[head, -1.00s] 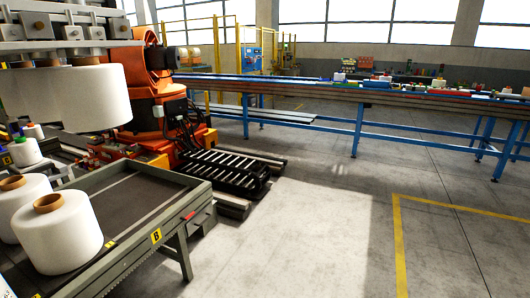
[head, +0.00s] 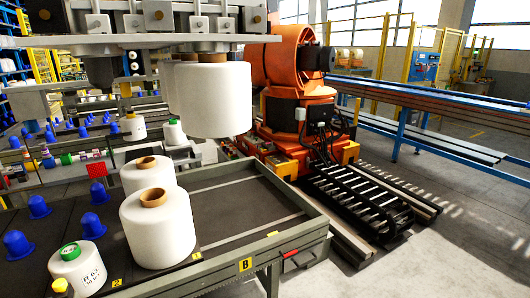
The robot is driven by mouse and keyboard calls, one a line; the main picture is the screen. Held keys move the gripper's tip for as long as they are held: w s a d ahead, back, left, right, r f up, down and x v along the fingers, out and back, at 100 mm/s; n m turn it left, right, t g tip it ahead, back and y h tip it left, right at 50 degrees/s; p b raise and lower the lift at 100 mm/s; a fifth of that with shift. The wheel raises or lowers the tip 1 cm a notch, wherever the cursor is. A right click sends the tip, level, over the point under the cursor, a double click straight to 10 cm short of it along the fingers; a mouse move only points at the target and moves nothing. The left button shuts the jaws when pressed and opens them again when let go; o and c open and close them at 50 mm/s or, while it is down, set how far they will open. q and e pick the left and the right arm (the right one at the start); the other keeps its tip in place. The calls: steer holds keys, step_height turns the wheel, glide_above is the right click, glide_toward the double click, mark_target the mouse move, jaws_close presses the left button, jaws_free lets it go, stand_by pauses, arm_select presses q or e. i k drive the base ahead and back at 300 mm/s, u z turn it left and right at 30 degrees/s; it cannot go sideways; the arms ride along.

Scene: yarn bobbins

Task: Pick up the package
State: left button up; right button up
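No box-like package shows; the package may be one of the white yarn bobbins, but I cannot tell which. A large white bobbin (head: 158,228) with a brown core stands upright on the dark table at the front left. Another white bobbin (head: 148,174) stands just behind it, partly hidden. A white bobbin (head: 214,98) hangs under the grey overhead machine head (head: 140,22). A small white labelled bobbin (head: 77,271) with a green top stands at the lower left. Neither of my grippers is in view.
Blue cones (head: 92,225) stand on the table at left. A grey-framed tray table (head: 262,205) marked B has a bare dark surface at right. An orange robot arm (head: 297,110) and a black roller rack (head: 362,197) stand behind. The grey floor (head: 450,230) at right is clear.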

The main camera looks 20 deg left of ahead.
mark_target(81, 263)
steer(key=u, duration=0.85)
steer(key=i, duration=1)
steer(key=u, duration=0.7)
